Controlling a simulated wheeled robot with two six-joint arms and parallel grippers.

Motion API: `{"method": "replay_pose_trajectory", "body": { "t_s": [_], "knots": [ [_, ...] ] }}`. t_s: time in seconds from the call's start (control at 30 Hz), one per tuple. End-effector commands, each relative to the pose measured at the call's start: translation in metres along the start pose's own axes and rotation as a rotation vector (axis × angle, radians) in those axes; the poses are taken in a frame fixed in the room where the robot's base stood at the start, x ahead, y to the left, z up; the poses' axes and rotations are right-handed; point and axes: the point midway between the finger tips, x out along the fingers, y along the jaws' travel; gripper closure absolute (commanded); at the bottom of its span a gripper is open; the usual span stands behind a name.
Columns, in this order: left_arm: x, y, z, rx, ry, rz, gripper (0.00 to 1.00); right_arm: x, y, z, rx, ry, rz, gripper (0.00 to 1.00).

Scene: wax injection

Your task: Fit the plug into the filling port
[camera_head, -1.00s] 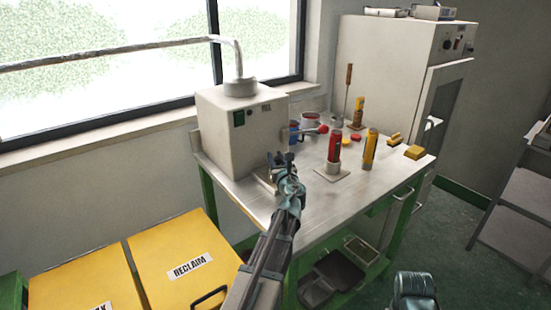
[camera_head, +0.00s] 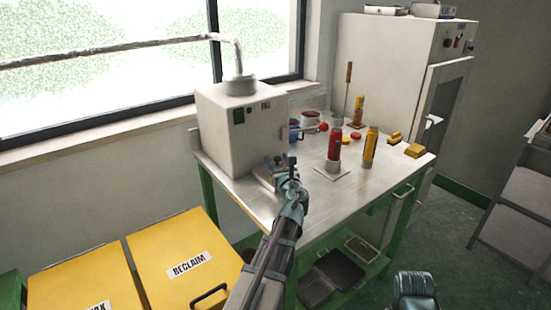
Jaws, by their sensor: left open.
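My left gripper (camera_head: 281,163) is open on the near side of the steel bench, just in front of the white box machine (camera_head: 240,135). I see nothing held between its fingers. I cannot tell which piece is the plug. The filling port cannot be made out; my left gripper and arm cover part of the area below the machine.
The steel bench (camera_head: 300,213) has clear surface at its front right. A red ball knob (camera_head: 323,127), a thin upright tool (camera_head: 348,88) and yellow blocks (camera_head: 414,151) are at the back and right. Yellow bins (camera_head: 170,255) stand left; a tall grey cabinet (camera_head: 385,70) stands behind.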

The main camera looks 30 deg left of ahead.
Motion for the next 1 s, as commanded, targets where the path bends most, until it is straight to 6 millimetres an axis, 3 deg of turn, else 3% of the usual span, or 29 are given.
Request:
{"method": "replay_pose_trajectory", "body": {
  "t_s": [0.03,0.2,0.43,0.67,1.0],
  "knots": [
    [-0.016,0.001,0.000,0.000,0.000,-0.003,0.34,0.000,0.000,0.000,0.000,0.000,0.000,0.50],
    [-0.055,0.002,0.000,0.000,0.000,-0.004,0.34,0.000,0.000,0.000,0.000,0.000,0.000,0.50],
    [-0.095,0.001,0.000,0.000,0.000,-0.003,0.34,0.000,0.000,0.000,0.000,0.000,0.000,0.50],
    [-0.113,0.000,0.000,0.000,0.000,-0.001,0.34,0.000,0.000,0.000,0.000,0.000,0.000,0.50],
    [-0.114,0.000,0.000,0.000,0.000,0.000,0.34,0.000,0.000,0.000,0.000,0.000,0.000,0.50]
  ]
}}
